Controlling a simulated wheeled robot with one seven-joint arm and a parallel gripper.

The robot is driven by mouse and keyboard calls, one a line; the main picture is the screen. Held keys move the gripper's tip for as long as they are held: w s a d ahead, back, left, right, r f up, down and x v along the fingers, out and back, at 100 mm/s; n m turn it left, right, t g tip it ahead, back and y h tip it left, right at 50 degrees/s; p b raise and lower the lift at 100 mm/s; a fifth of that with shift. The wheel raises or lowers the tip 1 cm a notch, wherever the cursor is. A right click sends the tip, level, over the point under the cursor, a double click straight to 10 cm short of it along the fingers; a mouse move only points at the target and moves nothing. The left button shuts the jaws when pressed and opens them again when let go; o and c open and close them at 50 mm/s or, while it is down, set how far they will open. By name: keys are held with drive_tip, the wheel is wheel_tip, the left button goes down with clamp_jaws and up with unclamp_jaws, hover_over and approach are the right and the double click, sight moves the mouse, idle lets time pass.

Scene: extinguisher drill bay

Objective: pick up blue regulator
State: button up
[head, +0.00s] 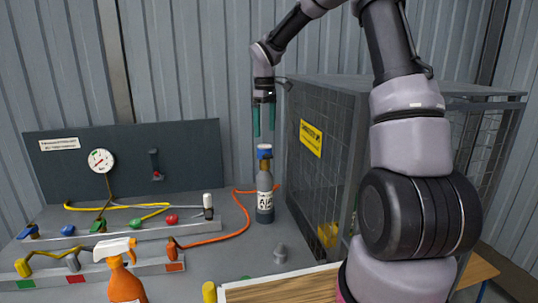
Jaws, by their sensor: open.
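A dark grey bottle (265,202) with a white label stands upright on the bench, left of the wire cage. A blue piece (264,154) with a pale top sits on its neck; it may be the blue regulator. Two other blue pieces, one at the far left (30,232) and one beside it (68,230), are on the rail at left, too small to identify surely. My gripper (264,132) points down right above the bottle, its two green fingers apart and empty. The fingertips appear just above the blue piece; the exact gap cannot be told.
A wire cage (325,185) with a yellow sign stands close right of the bottle. An orange hose (240,226) curves to the bottle's left. A gauge panel (125,155) stands behind.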

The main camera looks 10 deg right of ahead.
sight(264, 146)
wheel_tip(264, 146, down, 8)
drive_tip(key=shift+w+a+r, duration=0.1)
drive_tip(key=shift+a, duration=0.05)
idle(0.3)
drive_tip(key=shift+c, duration=0.3)
drive_tip(key=c, duration=1.4)
wheel_tip(264, 146, up, 10)
drive_tip(key=shift+r, duration=0.1)
